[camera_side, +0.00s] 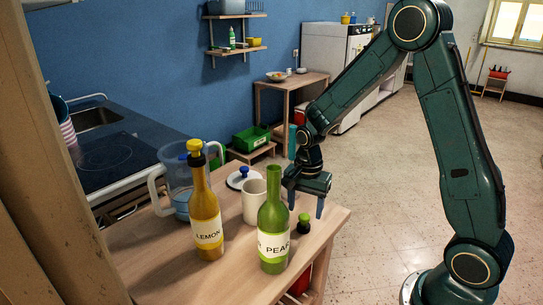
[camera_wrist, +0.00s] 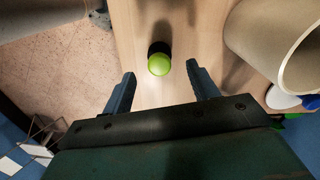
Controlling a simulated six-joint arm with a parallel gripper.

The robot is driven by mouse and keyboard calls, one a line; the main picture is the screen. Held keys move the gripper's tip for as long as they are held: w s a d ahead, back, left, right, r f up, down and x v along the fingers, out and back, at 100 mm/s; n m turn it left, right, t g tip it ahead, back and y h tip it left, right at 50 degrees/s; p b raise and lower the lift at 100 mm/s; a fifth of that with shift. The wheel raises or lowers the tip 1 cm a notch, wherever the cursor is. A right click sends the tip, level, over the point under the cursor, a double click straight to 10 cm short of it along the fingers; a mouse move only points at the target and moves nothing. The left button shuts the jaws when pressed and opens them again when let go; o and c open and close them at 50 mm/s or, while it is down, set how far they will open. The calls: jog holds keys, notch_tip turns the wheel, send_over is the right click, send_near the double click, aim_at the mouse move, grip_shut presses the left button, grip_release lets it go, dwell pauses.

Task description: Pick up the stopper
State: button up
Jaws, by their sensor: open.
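A small stopper (camera_side: 304,224) with a green knob and a dark lower part stands on the wooden table, right of the green PEAR bottle (camera_side: 272,225). In the wrist view the stopper (camera_wrist: 159,62) shows between and slightly beyond my fingertips. My gripper (camera_side: 306,204) is open and empty, pointing down above and just behind the stopper. Its two fingers (camera_wrist: 160,76) are spread on either side of the stopper's line and appear apart from it. The PEAR bottle has no stopper in its neck. The yellow LEMON bottle (camera_side: 206,225) has a yellow-topped stopper in it.
A white cup (camera_side: 254,205) stands close to my gripper, left of it; its rim also shows in the wrist view (camera_wrist: 245,35). A clear jug (camera_side: 178,190) and a white lid with a blue knob (camera_side: 238,182) are farther left. The table's right edge is near the stopper.

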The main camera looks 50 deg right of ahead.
aim_at(305, 215)
jog(key=shift+f, duration=0.1)
jog(key=shift+f, duration=2.45)
jog(key=c, duration=1)
jog(key=shift+r, duration=0.1)
jog(key=shift+c, duration=0.2)
notch_tip(305, 215, up, 20)
